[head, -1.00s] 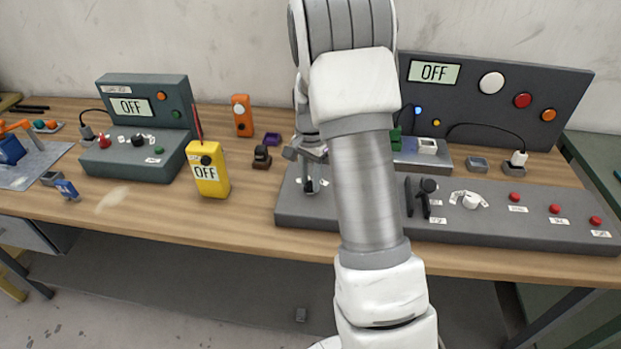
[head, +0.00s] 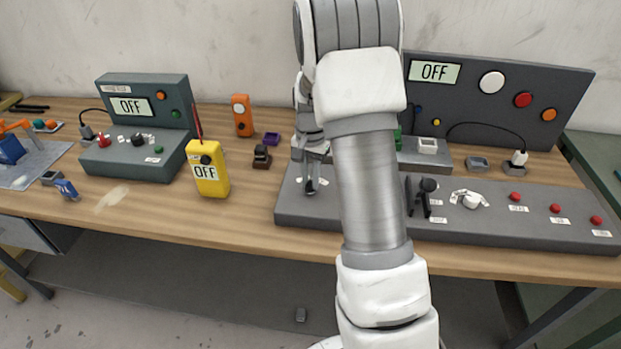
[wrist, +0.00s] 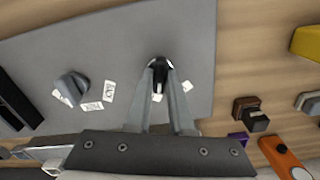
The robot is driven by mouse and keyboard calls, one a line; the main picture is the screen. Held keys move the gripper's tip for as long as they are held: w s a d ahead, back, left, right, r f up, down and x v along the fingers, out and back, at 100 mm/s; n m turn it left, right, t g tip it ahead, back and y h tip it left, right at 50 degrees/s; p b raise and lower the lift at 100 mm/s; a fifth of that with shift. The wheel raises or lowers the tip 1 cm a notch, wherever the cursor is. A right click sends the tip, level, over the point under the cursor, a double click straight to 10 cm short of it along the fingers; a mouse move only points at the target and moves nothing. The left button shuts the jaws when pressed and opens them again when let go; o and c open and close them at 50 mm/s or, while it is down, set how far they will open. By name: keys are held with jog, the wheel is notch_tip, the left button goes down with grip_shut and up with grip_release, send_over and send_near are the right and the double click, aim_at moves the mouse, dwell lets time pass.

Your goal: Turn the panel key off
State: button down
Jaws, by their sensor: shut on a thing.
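The panel key (wrist: 157,87) is a small dark and pale piece on the left part of the grey panel base (head: 300,212). In the wrist view my gripper (wrist: 160,68) has its fingertips together around the key's top; the fingers hide much of it. In the head view my gripper (head: 311,188) is low over the base's left end, partly behind my arm. The upright board's display (head: 435,72) reads OFF. The small blue lamp (head: 418,108) and yellow lamp (head: 435,122) look unlit.
A white rotary knob (head: 470,201), black levers (head: 417,197) and red buttons (head: 555,208) sit further right on the base. A yellow meter (head: 208,170), a dark block (head: 262,157) and an orange device (head: 242,115) stand to the left. Bare wood lies between the meter and base.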

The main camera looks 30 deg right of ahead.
aim_at(310, 182)
jog(key=n, duration=0.4)
jog(key=shift+n, duration=0.4)
jog(key=n, duration=0.4)
jog(key=shift+n, duration=0.3)
jog(key=c, duration=0.8)
grip_release()
notch_tip(310, 182, up, 18)
jog(key=p, duration=0.1)
jog(key=shift+f, duration=0.25)
jog(key=shift+a, duration=0.1)
